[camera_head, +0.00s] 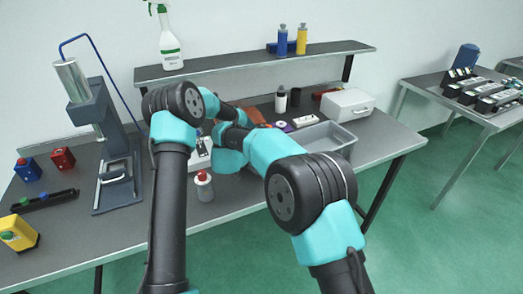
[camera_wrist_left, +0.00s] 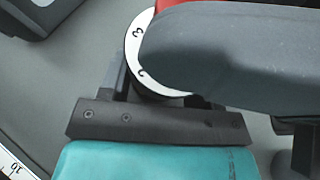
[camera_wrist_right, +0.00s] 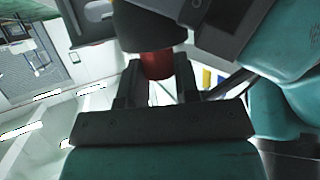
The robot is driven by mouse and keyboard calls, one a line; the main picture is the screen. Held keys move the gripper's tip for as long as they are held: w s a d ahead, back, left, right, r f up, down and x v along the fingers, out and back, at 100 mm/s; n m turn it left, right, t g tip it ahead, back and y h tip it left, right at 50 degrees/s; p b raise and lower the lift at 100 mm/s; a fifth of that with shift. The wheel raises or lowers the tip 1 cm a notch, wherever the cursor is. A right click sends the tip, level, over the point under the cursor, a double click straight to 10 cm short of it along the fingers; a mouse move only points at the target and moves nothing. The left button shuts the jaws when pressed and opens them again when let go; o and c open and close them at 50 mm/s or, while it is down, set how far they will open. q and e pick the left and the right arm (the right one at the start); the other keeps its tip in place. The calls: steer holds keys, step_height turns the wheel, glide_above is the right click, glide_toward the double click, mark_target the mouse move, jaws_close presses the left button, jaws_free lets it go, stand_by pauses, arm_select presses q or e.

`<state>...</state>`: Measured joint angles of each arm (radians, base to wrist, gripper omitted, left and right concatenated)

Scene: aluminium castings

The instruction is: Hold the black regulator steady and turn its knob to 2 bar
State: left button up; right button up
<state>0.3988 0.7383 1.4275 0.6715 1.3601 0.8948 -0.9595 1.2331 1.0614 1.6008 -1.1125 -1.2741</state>
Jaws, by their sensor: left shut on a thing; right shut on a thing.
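The black regulator (camera_wrist_left: 152,92) shows in the left wrist view as a dark body under a white dial ring (camera_wrist_left: 133,50) with a 3 and part of another mark. My left gripper (camera_wrist_left: 155,82) is shut on the regulator body; its right finger is mostly hidden by a large dark grey part in front. In the right wrist view the regulator's dark body (camera_wrist_right: 150,28) is above a red knob (camera_wrist_right: 156,64). My right gripper (camera_wrist_right: 157,78) is shut on the knob. The pointer and the set value cannot be read. In the head view my arms hide the regulator and both grippers.
A press (camera_head: 108,130) stands left, a grey tray (camera_head: 348,142) and a white case (camera_head: 347,104) right. A shelf (camera_head: 245,62) runs behind. The bench's right front is clear.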

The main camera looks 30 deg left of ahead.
steer(key=shift+w+m+h, duration=0.1)
steer(key=shift+m+h, duration=0.3)
steer(key=shift+h, duration=0.1)
steer(key=o, duration=0.9)
steer(key=shift+n+y, duration=0.3)
steer(key=n+y, duration=0.1)
steer(key=y, duration=0.1)
steer(key=n+y, duration=0.3)
steer(key=shift+d+n+y, duration=0.25)
steer(key=shift+n+y, duration=0.15)
steer(key=shift+d+n+g+y, duration=0.15)
steer(key=shift+n+g+y, duration=1.35)
steer(key=shift+n+y, duration=0.9)
